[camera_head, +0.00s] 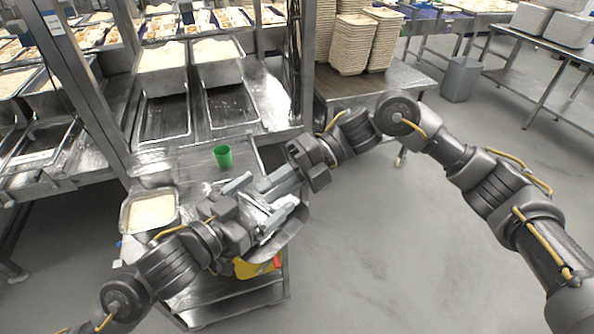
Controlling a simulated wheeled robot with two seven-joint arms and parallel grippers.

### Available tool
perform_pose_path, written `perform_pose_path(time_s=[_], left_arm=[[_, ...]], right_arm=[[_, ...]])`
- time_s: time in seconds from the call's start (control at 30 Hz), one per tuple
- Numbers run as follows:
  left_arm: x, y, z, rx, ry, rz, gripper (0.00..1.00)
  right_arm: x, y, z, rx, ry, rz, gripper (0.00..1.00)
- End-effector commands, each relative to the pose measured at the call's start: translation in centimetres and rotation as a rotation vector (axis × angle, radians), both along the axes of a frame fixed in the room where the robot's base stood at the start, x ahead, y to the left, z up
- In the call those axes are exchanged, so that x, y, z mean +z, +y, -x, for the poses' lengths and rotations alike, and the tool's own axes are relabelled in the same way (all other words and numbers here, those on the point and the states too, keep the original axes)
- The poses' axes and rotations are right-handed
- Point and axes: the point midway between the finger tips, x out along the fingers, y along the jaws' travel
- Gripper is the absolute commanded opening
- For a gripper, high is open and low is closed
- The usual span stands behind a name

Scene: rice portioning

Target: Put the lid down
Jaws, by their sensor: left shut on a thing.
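The lid (292,232) looks like a shiny metal sheet. It is tilted under and beside my grippers, near the right edge of the small metal cart, and is partly hidden by them. My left gripper (250,200) is shut on the lid, though the hold itself is mostly covered. My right gripper (275,184) reaches in from the right, close to the left one above the lid. Its fingers overlap the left gripper in the view, so I cannot tell whether it is open or shut. A metal pan of rice (124,222) stands uncovered on the cart, left of my grippers.
A green cup (223,157) stands on the cart (194,172) behind my grippers. A yellow object (250,270) shows low, below the lid. Rice pans (218,72) sit on the rack behind. Stacked trays (353,50) stand on a back table. Open floor lies right.

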Motion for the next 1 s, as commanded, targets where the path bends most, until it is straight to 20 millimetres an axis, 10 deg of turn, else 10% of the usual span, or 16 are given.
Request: perform_pose_path(time_s=[0.6, 0.9, 0.93, 1.0], left_arm=[[0.1, 0.0, 0.0, 0.000, -0.001, 0.001, 0.62], [0.0, 0.0, 0.0, 0.000, -0.001, 0.001, 0.62], [0.0, 0.0, 0.0, 0.000, 0.000, 0.000, 0.93], [0.0, 0.0, 0.0, 0.000, 0.000, 0.000, 1.00]], right_arm=[[-1.1, 2.8, 1.5, -0.001, -0.001, 0.001, 0.21], [-1.1, 2.8, 1.5, -0.001, 0.000, 0.000, 0.00], [-1.0, 2.8, 1.5, -0.001, -0.001, -0.001, 0.00], [-1.0, 2.8, 1.5, -0.001, -0.001, -0.001, 0.00]])
